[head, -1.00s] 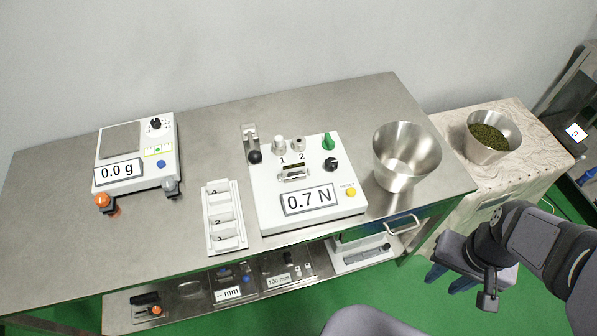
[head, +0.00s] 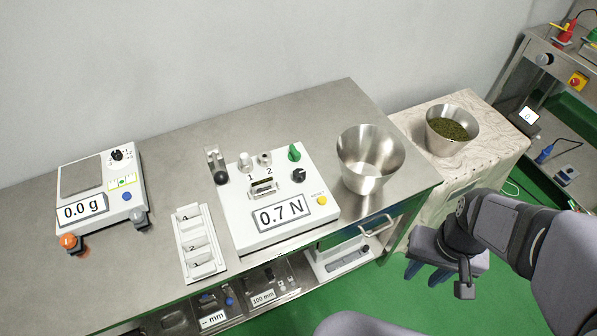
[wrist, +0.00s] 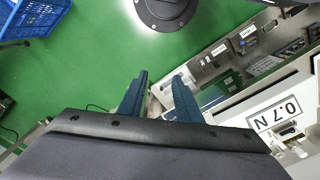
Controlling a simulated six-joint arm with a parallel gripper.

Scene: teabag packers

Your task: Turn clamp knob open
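The white force tester (head: 240,225) stands on the steel bench and its display reads 0.7 N. On its top are a green knob (head: 294,152), a black knob (head: 298,175), a lever with a black ball (head: 221,178), two metal posts and a small slotted clamp (head: 264,187). I cannot tell for sure which knob is the clamp knob. My gripper (head: 424,272) hangs over the floor in front of the bench, well apart from the tester. In the wrist view its two blue fingers (wrist: 160,76) are spread with nothing between them. The tester's display shows at the right there.
A white slotted tray (head: 208,268) and a scale (head: 75,207) reading 0.0 g are to the left. A drawer handle (head: 378,229) juts from the bench front.

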